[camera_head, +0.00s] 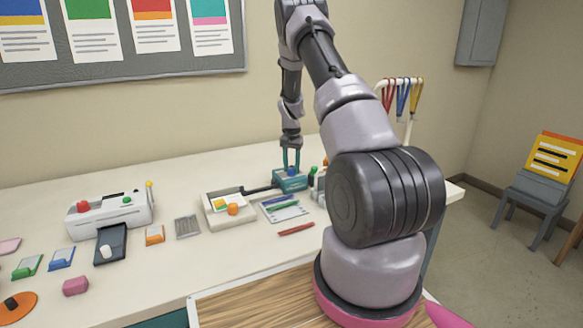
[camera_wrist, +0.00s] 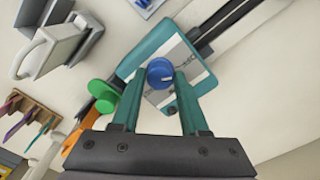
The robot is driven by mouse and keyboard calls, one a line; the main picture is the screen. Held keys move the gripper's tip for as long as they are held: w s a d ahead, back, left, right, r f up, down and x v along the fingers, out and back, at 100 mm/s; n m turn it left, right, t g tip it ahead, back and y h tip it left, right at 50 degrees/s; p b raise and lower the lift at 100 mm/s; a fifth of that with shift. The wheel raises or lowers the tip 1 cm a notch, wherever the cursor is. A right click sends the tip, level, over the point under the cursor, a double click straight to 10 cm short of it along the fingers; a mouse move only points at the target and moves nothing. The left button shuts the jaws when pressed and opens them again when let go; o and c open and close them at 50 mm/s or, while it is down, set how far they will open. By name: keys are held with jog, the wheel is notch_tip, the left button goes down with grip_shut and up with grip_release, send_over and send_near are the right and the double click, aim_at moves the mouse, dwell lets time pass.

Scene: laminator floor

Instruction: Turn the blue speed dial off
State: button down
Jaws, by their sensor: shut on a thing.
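The blue speed dial (camera_wrist: 160,73) sits on a teal box with a pale top panel (camera_wrist: 202,80). In the wrist view the dial lies between the fingertips of my gripper (camera_wrist: 158,82), which is shut on it. A light mark shows on the dial's face. In the head view my gripper (camera_head: 291,158) points down from above onto the teal box (camera_head: 290,183) at the back of the white table. There the dial (camera_head: 291,171) is small and partly covered by the fingers.
A green knob (camera_wrist: 102,94) on an orange thing stands close beside the box. A cream tray (camera_head: 229,221) with small blocks and a clipboard (camera_head: 283,209) lie nearby. A white laminator (camera_head: 112,211) stands at left. A rack with coloured lanyards (camera_head: 402,95) stands at the back right.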

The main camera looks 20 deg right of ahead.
aim_at(292, 169)
jog(key=shift+n, duration=0.4)
jog(key=shift+c, duration=2.1)
grip_release()
notch_tip(292, 169, up, 11)
jog(key=shift+f, duration=0.1)
